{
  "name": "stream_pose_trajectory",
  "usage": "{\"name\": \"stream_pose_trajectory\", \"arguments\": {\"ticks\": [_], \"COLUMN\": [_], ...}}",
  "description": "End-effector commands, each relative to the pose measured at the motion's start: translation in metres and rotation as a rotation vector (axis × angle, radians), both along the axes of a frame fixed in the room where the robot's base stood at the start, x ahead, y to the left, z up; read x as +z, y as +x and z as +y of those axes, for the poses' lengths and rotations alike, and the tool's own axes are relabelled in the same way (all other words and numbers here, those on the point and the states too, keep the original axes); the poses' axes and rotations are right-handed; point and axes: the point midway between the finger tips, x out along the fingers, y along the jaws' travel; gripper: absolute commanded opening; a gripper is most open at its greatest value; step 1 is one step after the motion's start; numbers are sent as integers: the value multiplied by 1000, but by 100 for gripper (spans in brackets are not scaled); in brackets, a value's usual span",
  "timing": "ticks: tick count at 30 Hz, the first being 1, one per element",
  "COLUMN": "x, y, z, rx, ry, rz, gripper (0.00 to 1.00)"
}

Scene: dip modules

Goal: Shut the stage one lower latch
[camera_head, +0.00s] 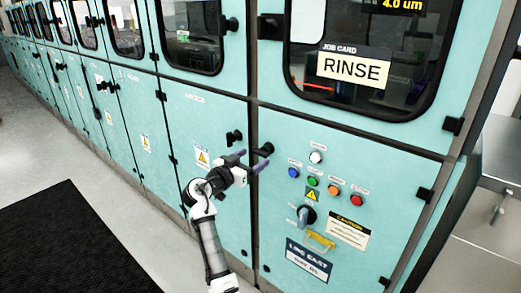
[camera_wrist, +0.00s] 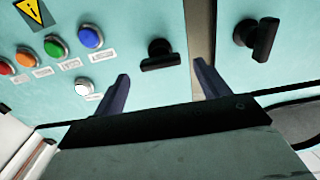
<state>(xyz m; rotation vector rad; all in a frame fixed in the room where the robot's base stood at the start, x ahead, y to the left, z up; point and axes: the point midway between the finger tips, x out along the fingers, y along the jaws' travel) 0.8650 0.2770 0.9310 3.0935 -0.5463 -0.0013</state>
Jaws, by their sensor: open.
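Two black lower latches sit on either side of the seam between two teal lower doors. One latch (camera_head: 264,150) is on the door with the buttons; in the wrist view this latch (camera_wrist: 160,55) has its handle lying roughly crosswise. The other latch (camera_head: 234,137) is on the neighbouring door; its handle looks closer to upright, and in the wrist view this latch (camera_wrist: 262,40) is at upper right. No readable label tells which is stage one. My gripper (camera_head: 251,160) is open and empty in front of the button-door latch. In the wrist view my gripper (camera_wrist: 160,78) has its fingers either side of that latch, apparently short of it.
Coloured push buttons (camera_head: 313,180), a rotary switch (camera_head: 307,215) and a yellow handle (camera_head: 320,240) are on the same door. A window with a RINSE card (camera_head: 353,69) is above. A black mat (camera_head: 70,240) lies on open floor at left. A metal bench (camera_head: 490,185) stands at right.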

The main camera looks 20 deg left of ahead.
Motion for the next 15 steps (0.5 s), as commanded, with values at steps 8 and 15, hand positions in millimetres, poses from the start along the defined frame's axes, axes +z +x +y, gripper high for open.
{"name": "stream_pose_trajectory", "arguments": {"ticks": [8, 15], "x": [1, 0], "y": [40, 48], "z": [-14, -17], "rx": [0, 2], "ry": [-1, 0], "rz": [0, -1], "gripper": [75, 75]}}
